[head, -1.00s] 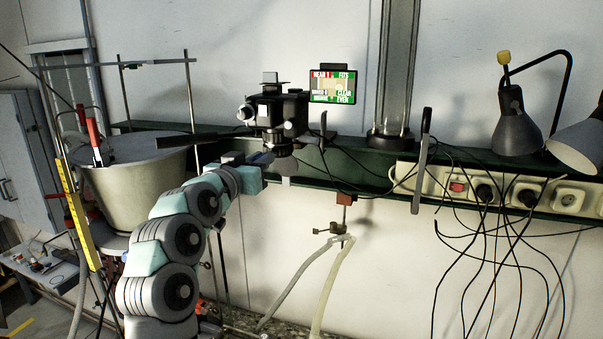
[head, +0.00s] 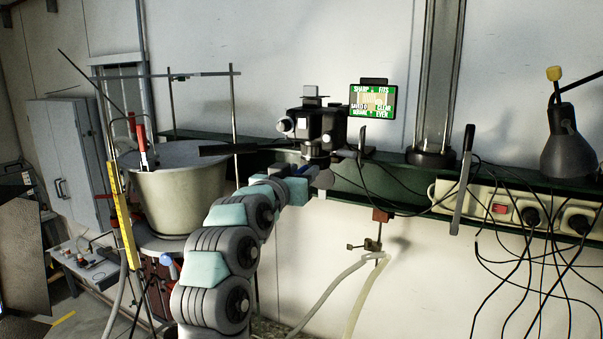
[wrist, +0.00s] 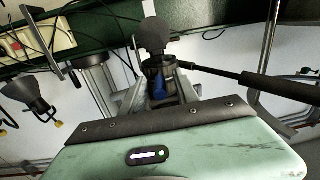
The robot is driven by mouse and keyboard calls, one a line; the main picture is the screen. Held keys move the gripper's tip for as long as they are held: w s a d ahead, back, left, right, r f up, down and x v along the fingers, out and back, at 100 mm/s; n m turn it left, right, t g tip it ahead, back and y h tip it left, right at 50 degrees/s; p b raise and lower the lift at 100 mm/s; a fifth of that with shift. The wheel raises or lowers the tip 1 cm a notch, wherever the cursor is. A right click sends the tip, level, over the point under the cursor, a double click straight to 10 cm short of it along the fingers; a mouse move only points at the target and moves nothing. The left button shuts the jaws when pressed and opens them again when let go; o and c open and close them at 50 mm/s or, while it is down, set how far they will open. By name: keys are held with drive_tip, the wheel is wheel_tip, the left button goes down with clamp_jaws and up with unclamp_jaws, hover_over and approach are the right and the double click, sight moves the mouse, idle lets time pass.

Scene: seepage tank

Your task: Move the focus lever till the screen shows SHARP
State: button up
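The screen (head: 373,103) stands on the shelf at the back and its top-left field reads SHARP on green. Beside it to the left is the black camera-like device (head: 318,128) on the shelf. A round dark knob (head: 323,179), which looks like the end of the focus lever, hangs below the device. It also shows in the wrist view (wrist: 153,35). My gripper (head: 304,182) is right at the knob, under the device. In the wrist view my gripper (wrist: 156,88) has dark and blue parts between its fingers. I cannot tell whether it grips the lever.
A long black handle (head: 228,149) sticks out left from the device, also crossing the wrist view (wrist: 270,84). A large tub (head: 180,200) stands left of my arm. A clear column (head: 436,80), a power strip (head: 510,207), cables and a lamp (head: 567,150) are at the right.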

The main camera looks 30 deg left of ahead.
drive_tip(key=s+b, duration=0.2)
drive_tip(key=s, duration=0.8)
drive_tip(key=shift+s+d+b, duration=0.4)
drive_tip(key=shift+d, duration=0.05)
drive_tip(key=shift+w, duration=0.1)
